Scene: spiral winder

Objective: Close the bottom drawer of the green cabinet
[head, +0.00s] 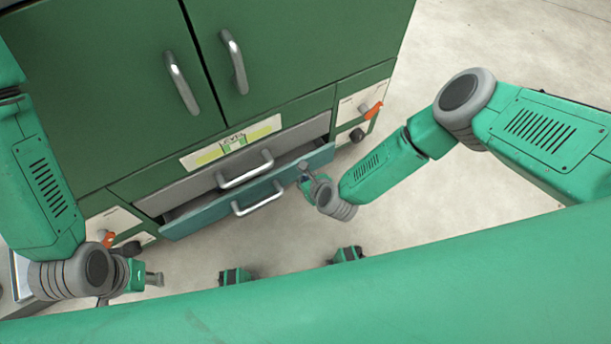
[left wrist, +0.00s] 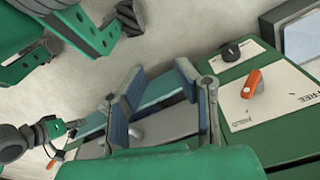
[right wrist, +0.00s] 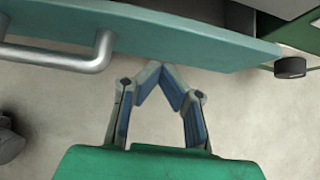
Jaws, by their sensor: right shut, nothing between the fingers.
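The green cabinet (head: 270,90) has a grey upper drawer (head: 190,188) and a teal bottom drawer (head: 200,214) that stands pulled out, with a dark gap behind its front. Its metal handle (head: 258,200) is at the middle. My right gripper (head: 306,174) is by the right end of this drawer front. In the right wrist view its fingertips (right wrist: 160,66) meet, empty, close to the edge of the teal front (right wrist: 200,38); contact is unclear. My left gripper (head: 152,279) is to the left, apart from the drawer. In the left wrist view its fingers (left wrist: 160,82) are spread and empty.
Two cabinet doors with handles (head: 182,84) are above the drawers and look shut. Side panels carry an orange switch (head: 373,110) and a black knob (head: 357,135) at right, and another orange switch (head: 108,239) at left. Pale floor (head: 440,220) is open at right.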

